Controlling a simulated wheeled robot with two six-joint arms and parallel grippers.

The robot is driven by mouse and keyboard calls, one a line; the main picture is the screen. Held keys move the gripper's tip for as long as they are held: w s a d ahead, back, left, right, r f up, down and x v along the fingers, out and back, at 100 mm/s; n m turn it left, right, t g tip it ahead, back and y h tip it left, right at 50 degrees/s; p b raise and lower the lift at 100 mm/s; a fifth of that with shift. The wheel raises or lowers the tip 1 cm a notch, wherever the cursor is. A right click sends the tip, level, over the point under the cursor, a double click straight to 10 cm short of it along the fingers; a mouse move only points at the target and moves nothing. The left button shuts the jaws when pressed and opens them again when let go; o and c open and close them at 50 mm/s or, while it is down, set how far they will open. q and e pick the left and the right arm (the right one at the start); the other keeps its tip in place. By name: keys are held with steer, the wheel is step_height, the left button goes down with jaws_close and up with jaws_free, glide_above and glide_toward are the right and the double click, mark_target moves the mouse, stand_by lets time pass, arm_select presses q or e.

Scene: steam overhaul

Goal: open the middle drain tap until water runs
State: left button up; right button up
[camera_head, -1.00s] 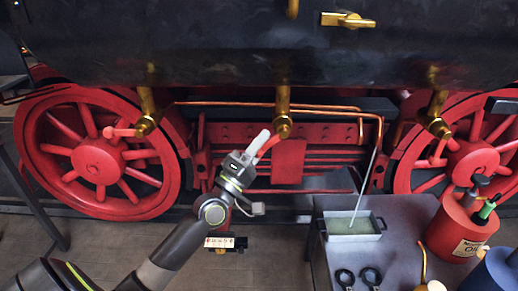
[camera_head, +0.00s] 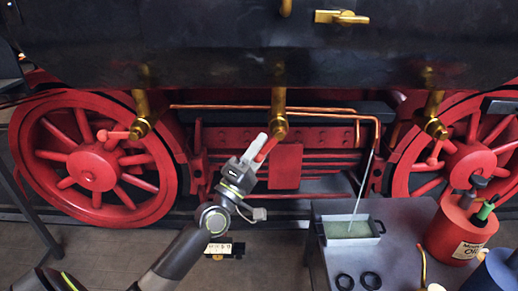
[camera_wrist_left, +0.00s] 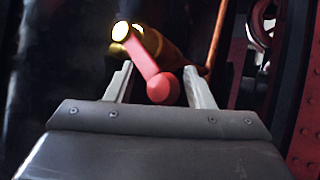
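The middle drain tap (camera_head: 279,122) is a brass pipe with a valve body, hanging under the dark boiler in the head view. Its red lever (camera_head: 266,149) slants down to the left. In the left wrist view the brass valve (camera_wrist_left: 150,42) and the red lever with its round knob (camera_wrist_left: 162,88) show ahead. My left gripper (camera_head: 257,148) is at the lever. In the left wrist view its two fingers (camera_wrist_left: 158,88) stand apart, with the knob between them and a gap on the left side. No water shows below the tap. My right gripper is not in view.
Similar brass taps hang at left (camera_head: 142,118) and right (camera_head: 431,117), with red wheels behind. A grey table (camera_head: 405,225) at lower right bears a metal tray (camera_head: 349,241), a red oil can (camera_head: 455,232) and two black rings.

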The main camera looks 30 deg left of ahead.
arm_select(q)
steer(key=shift+r, duration=0.1)
steer(key=shift+s, duration=0.1)
steer(key=shift+s+a+f, duration=0.1)
steer(key=shift+s+f, duration=0.1)
steer(key=shift+f, duration=0.05)
steer(key=b+v, duration=0.6)
steer(key=v, duration=1)
steer(key=shift+s+f+b, duration=0.15)
steer(key=shift+s+b, duration=0.15)
steer(key=shift+b, duration=0.1)
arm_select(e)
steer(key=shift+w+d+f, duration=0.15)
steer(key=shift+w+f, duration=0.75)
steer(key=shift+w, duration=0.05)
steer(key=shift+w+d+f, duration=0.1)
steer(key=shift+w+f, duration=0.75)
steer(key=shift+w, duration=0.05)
